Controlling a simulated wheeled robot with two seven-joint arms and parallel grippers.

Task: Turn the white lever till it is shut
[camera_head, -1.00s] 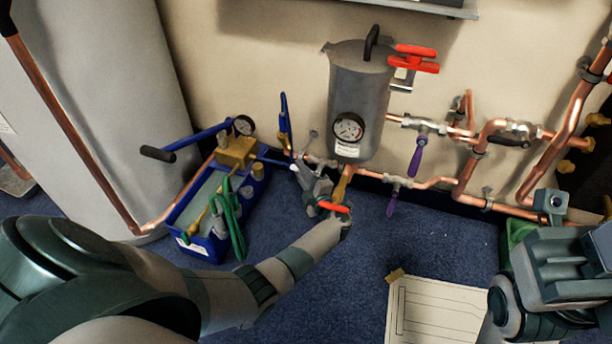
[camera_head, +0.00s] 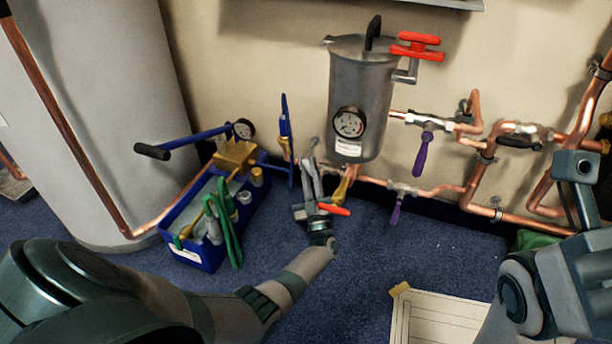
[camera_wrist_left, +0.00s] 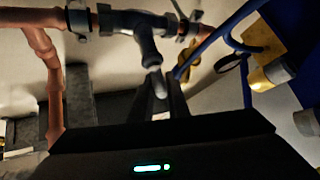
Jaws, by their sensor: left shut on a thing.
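The white lever (camera_wrist_left: 156,82) shows in the left wrist view, hanging from a grey valve body on a copper pipe. Its pale tip lies between the fingers of my left gripper (camera_wrist_left: 165,100), which is shut on it. In the head view my left gripper (camera_head: 312,172) is low at the wall pipes, left of the grey cylinder's foot, with its fingers pointing up. It hides the lever there. My right arm is at the right edge of the head view; its fingertips do not show.
A grey cylinder (camera_head: 359,95) with a gauge and red handle stands above. Purple levers (camera_head: 422,153) hang from copper pipes to the right. A pale board (camera_head: 440,318) lies on the blue floor.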

